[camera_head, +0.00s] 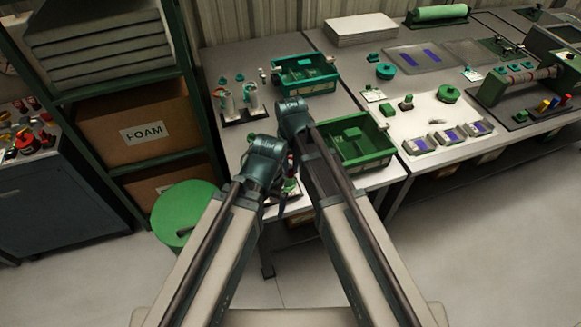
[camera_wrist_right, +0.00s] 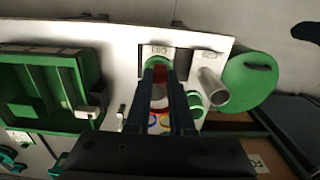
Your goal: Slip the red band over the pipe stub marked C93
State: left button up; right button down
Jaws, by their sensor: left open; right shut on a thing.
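In the right wrist view my right gripper (camera_wrist_right: 161,72) is shut on the red band (camera_wrist_right: 160,75), which shows between its fingers. A pale pipe stub (camera_wrist_right: 158,93) shows between the fingers just below the red. A label (camera_wrist_right: 158,51) that seems to read C93 lies above the fingertips. I cannot tell whether the band is around the stub or only in front of it. A second grey stub (camera_wrist_right: 212,90) stands to the right, by another label.
Several coloured rings lie below the stubs in the right wrist view, partly covered by the fingers. A green bin (camera_head: 362,145) stands right of my arms, and a teal bin (camera_head: 303,76) behind. Two white cylinders on a black base stand at the left back. A green stool (camera_head: 187,212) is at the left.

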aim_at(291, 177)
jog(key=shift+f+b, duration=0.3)
jog(key=shift+f, duration=0.1)
jog(key=shift+f+b, duration=0.75)
dwell(0.5)
jog(key=shift+f, duration=0.25)
jog(key=shift+f+b, duration=1.15)
jog(key=shift+b, duration=0.25)
dwell(2.6)
jog(key=shift+f, duration=0.25)
jog(key=shift+f+b, duration=0.15)
jog(key=shift+b, duration=0.25)
jog(key=shift+f+b, duration=0.3)
jog(key=shift+f, duration=0.05)
jog(key=shift+f, duration=0.1)
dwell(0.4)
jog(key=shift+f+b, duration=0.4)
jog(key=shift+b, duration=0.15)
